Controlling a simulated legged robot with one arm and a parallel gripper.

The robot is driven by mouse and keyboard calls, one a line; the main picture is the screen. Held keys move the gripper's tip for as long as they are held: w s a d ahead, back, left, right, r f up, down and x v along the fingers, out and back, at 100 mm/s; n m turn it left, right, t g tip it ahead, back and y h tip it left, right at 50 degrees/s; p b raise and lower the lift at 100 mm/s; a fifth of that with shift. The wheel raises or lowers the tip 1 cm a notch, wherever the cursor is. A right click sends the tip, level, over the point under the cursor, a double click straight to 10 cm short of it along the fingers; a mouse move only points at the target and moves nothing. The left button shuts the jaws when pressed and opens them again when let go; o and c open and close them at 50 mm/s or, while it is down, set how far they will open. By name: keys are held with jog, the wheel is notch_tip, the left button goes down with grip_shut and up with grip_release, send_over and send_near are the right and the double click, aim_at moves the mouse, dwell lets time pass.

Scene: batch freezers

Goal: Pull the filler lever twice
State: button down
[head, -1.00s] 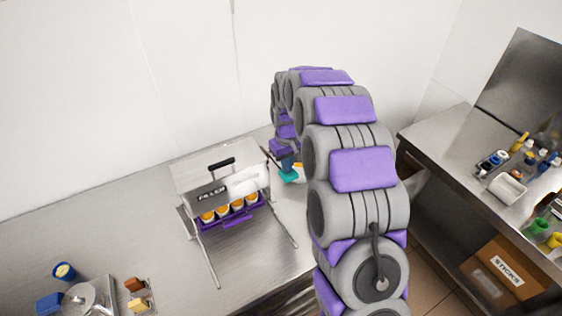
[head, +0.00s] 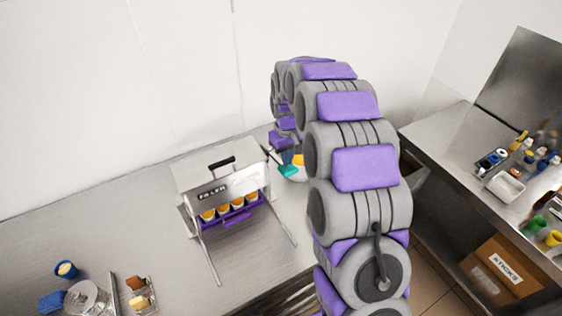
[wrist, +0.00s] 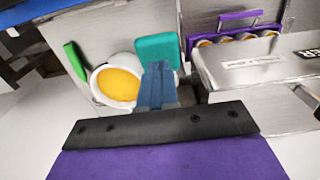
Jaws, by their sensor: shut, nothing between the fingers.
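The filler (head: 215,192) is a silver box marked FILLER on the counter, with a black handle (head: 221,163) on top. A purple tray (head: 232,216) with several orange-filled cups sits in its front opening; the tray also shows in the wrist view (wrist: 235,30). My gripper (head: 287,157) is beyond the filler's right side. In the wrist view its blue fingers (wrist: 157,82) are together and empty, in front of a teal block (wrist: 158,46). The teal piece also shows in the head view (head: 288,171). I cannot tell whether it is the lever's grip, or whether my fingers touch it.
A white bowl with orange contents (wrist: 118,84) is left of my fingers, with a green piece (wrist: 75,60) beside it. Small items, including a blue cup (head: 66,270), stand at front left. A second counter (head: 450,150) is at right, above a STICKS box (head: 503,268).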

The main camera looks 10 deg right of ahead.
jog(key=shift+r, duration=0.1)
jog(key=shift+r+p, duration=0.75)
jog(key=shift+r, duration=1.7)
jog(key=shift+s, duration=0.1)
jog(key=s+r+m+g+b, duration=0.1)
jog(key=s+b, duration=0.2)
jog(key=s, duration=0.8)
jog(key=s+r+m+b, duration=0.1)
jog(key=s+r+b, duration=0.15)
jog(key=s, duration=0.85)
jog(key=s+f+b, duration=0.2)
jog(key=s+f, duration=0.1)
jog(key=s, duration=0.7)
jog(key=s+f+m+b, duration=0.1)
jog(key=s+f+b, duration=0.1)
jog(key=s, duration=0.8)
jog(key=shift+f+m+g, duration=0.3)
jog(key=shift+f+g, duration=0.1)
jog(key=shift+f, duration=0.3)
